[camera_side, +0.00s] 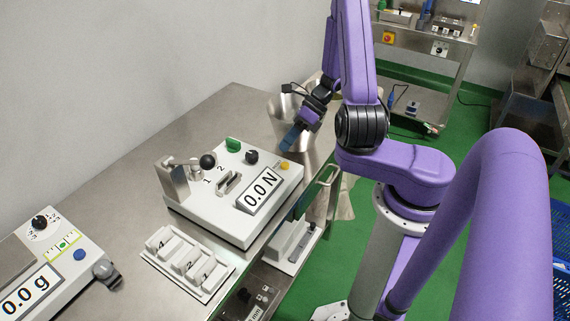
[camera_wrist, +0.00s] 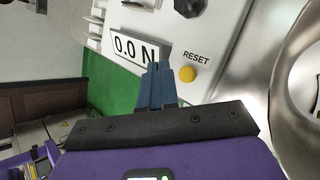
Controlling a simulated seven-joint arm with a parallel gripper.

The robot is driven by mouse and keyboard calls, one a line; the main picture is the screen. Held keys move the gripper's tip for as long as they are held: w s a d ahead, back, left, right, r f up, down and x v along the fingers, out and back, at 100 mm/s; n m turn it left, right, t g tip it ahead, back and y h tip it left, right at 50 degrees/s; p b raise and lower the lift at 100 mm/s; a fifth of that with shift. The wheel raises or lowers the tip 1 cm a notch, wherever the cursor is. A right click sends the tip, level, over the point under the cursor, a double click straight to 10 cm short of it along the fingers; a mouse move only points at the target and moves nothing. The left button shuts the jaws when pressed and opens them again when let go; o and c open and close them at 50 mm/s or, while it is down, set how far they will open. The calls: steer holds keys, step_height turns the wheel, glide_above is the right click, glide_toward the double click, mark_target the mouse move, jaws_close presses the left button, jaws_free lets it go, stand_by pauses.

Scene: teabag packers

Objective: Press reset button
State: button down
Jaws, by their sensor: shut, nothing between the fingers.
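The reset button is a small yellow round button (camera_wrist: 187,74) beside the printed word RESET in the wrist view. It also shows in the side view (camera_side: 284,166) at the right corner of the white force tester (camera_side: 205,213), whose display reads 0.0 N. My gripper (camera_side: 290,142) is shut and empty. In the side view it hangs above and behind the button, apart from it. In the wrist view its blue fingertips (camera_wrist: 158,70) appear just left of the button, over the edge of the display.
A green switch (camera_side: 232,144), a black knob (camera_side: 252,157) and a black-balled lever (camera_side: 207,161) stand on the tester. A white tray (camera_side: 205,290) lies in front. A scale (camera_side: 60,265) reading 0.0 g sits at left. A metal funnel (camera_side: 283,112) stands close behind my gripper.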

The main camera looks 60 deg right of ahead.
steer(key=shift+r, duration=0.95)
steer(key=s+a+r+n+g+h, duration=0.2)
steer(key=a+r+n+g, duration=0.3)
steer(key=n, duration=0.6)
steer(key=s+a+r+n+g+h, duration=0.1)
steer(key=a+r+n+g+h, duration=0.1)
steer(key=a+n, duration=0.75)
steer(key=s+r+n+t+h, duration=0.1)
steer(key=s+r+n+h, duration=0.1)
steer(key=s+n, duration=0.5)
steer(key=s+r+n+t+h, duration=0.2)
steer(key=s+n, duration=0.6)
steer(key=n, duration=0.9)
step_height(320, 180, up, 2)
steer(key=shift+s+r, duration=0.15)
steer(key=shift+s, duration=0.05)
